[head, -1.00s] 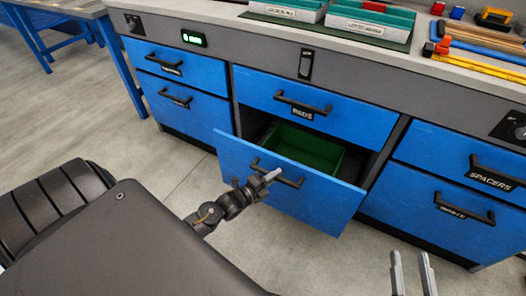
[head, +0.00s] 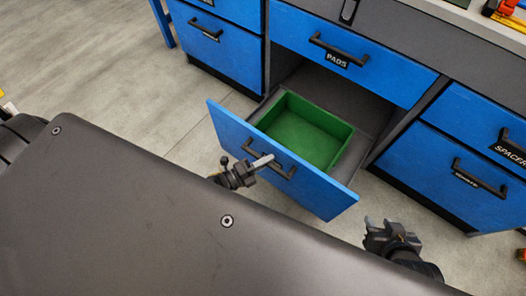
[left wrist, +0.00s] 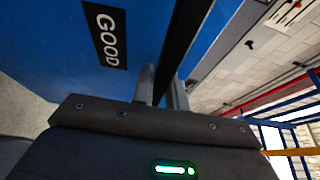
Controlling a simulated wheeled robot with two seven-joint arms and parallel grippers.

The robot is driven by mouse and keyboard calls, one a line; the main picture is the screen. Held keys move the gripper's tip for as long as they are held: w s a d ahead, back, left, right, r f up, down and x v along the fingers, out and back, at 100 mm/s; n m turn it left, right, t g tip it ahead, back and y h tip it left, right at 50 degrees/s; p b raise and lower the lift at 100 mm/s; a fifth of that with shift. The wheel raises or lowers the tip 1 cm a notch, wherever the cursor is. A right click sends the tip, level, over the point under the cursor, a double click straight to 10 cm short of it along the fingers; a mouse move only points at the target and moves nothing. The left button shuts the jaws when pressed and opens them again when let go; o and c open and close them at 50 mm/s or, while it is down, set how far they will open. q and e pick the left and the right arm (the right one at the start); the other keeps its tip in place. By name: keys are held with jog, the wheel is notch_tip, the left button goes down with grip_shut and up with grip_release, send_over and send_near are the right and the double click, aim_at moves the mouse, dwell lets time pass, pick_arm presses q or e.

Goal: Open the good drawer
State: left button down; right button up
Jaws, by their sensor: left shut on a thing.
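The good drawer (head: 232,126) is the blue lower middle drawer, and it stands pulled out from the cabinet. Its label GOOD (left wrist: 105,35) shows in the left wrist view. My left gripper (head: 262,162) is shut on the drawer's dark bar handle (head: 284,172); in the left wrist view the fingers straddle this handle (left wrist: 184,45). A green bin (head: 309,134) sits inside the drawer, and it looks empty. My right gripper (head: 379,226) is empty, with its fingers apart, in front of the cabinet to the right of the drawer.
The closed PADS drawer (head: 375,66) is directly above. Closed drawers flank it, including SPACERS (head: 482,118) on the right and a blue one (head: 222,50) on the left. Grey floor (head: 140,105) is clear at the left. My own dark body fills the lower left.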

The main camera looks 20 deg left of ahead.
pick_arm(q)
jog(key=shift+s+a, duration=0.15)
jog(key=shift+s, duration=0.05)
pick_arm(e)
jog(key=shift+f, duration=0.1)
pick_arm(q)
jog(key=c, duration=1.4)
grip_release()
